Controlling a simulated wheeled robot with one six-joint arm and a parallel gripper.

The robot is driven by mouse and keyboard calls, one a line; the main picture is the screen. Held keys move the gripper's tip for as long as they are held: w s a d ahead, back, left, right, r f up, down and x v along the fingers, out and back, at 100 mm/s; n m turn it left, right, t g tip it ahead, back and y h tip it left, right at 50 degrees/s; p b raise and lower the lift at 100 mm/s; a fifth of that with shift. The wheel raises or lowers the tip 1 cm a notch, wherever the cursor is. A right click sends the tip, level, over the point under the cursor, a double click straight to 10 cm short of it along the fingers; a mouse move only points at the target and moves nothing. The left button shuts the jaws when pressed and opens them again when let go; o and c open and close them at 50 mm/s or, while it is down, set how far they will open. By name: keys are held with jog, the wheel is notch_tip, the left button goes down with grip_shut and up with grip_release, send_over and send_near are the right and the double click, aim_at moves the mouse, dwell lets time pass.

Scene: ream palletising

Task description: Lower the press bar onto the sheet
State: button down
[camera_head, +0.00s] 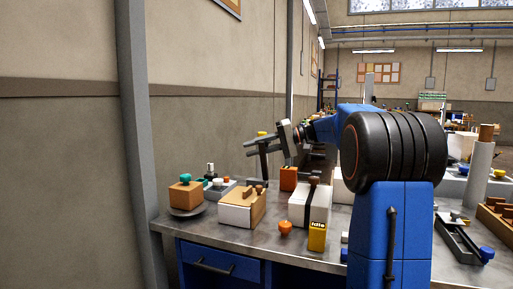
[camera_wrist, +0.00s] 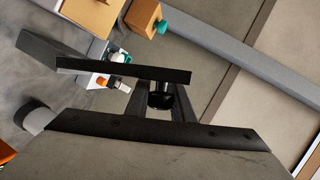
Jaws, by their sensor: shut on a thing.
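My gripper (camera_head: 270,147) is raised above the back of the bench, left of my blue arm. In the wrist view its fingers (camera_wrist: 163,100) are shut around a short black cylindrical grip. A flat dark bar, which I take for the press bar (camera_wrist: 110,67), lies across the fingertips at that grip. In the head view the bar is small and hard to part from the fingers. It is held in the air, apart from the bench top. I cannot pick out the sheet for certain; a pale block with a dark strip on top (camera_head: 308,207) stands below and to the right.
The grey bench (camera_head: 190,233) holds a tan-and-white box (camera_head: 238,210), an orange block with a teal knob (camera_head: 186,196), an orange knob (camera_head: 285,228) and a yellow "Idle" sign (camera_head: 317,238). A grey post (camera_head: 133,130) stands at the left. A narrow strip along the front is clear.

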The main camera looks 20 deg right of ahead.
jog(key=s+a+f+n+t+h, duration=0.1)
jog(key=s+a+f+n+h, duration=0.1)
jog(key=s+a+n, duration=0.1)
jog(key=s+a+f+n+t+h, duration=0.1)
jog(key=s+a+f+n, duration=0.2)
jog(key=shift+f+t+h, duration=0.15)
jog(key=shift+t+h, duration=0.15)
jog(key=shift+h, duration=0.1)
jog(key=shift+s+a+f+n+t+h, duration=0.2)
jog(key=shift+f+n, duration=0.15)
jog(key=shift+f, duration=0.2)
jog(key=shift+s+a+f+n+t+h, duration=0.15)
jog(key=shift+f+n+t+h, duration=0.05)
jog(key=shift+f+n, duration=0.25)
jog(key=shift+s+a+f+n+t+h, duration=0.2)
jog(key=shift+f+n, duration=0.1)
jog(key=shift+f, duration=0.3)
jog(key=c, duration=1.8)
grip_release()
jog(key=shift+d, duration=0.1)
jog(key=v, duration=1.7)
jog(key=shift+s+d, duration=0.1)
jog(key=shift+s, duration=0.05)
